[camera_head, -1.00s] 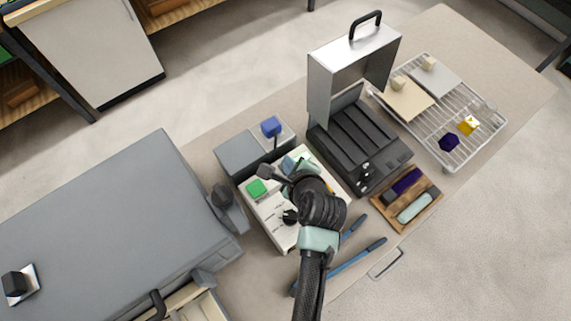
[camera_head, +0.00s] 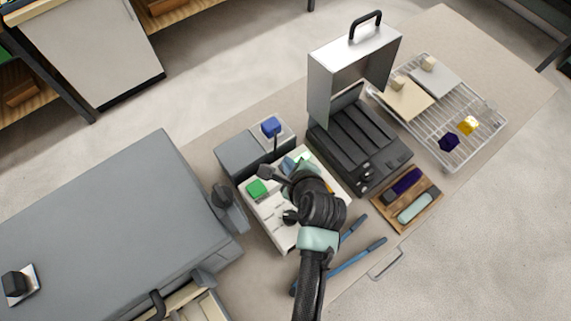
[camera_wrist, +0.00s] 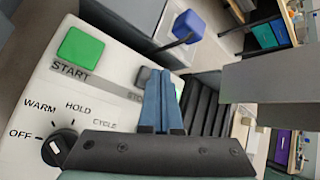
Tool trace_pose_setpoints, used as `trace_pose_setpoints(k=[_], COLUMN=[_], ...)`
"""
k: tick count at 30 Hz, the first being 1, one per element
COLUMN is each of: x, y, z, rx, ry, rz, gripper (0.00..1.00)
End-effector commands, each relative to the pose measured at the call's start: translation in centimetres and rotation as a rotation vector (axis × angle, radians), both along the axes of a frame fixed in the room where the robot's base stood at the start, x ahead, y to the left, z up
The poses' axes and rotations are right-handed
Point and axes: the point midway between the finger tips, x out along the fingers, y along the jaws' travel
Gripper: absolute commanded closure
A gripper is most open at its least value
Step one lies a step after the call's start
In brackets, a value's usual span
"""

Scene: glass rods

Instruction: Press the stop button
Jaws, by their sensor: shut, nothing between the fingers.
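The white control panel (camera_head: 262,213) has a green START button (camera_head: 257,188) and a dial. In the wrist view the green button (camera_wrist: 81,48) is at upper left, with the dial (camera_wrist: 59,147) below it. A small grey button (camera_wrist: 143,76), above a label reading "STO", is partly hidden by my fingers; it looks like the stop button. My gripper (camera_wrist: 167,82) is shut and empty, its blue fingers pointing over that button's right side. In the head view my gripper (camera_head: 288,164) is over the panel's far edge. I cannot tell whether the fingertips touch the button.
A blue-topped lever (camera_head: 271,126) stands just behind the panel. A black ridged machine (camera_head: 365,140) with a raised metal cover (camera_head: 335,85) is close on the right. A wire rack (camera_head: 460,150) and a wooden tray (camera_head: 433,205) lie farther right. A grey box (camera_head: 100,225) fills the left.

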Motion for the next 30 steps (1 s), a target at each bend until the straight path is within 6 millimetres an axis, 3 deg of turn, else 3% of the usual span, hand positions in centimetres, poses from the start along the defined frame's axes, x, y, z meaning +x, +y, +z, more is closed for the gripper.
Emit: trace_pose_setpoints(k=[30], x=[0.0], y=[0.01], z=[-1.22], rx=[0.0], ry=[0.0], rz=[0.0], gripper=[1.0])
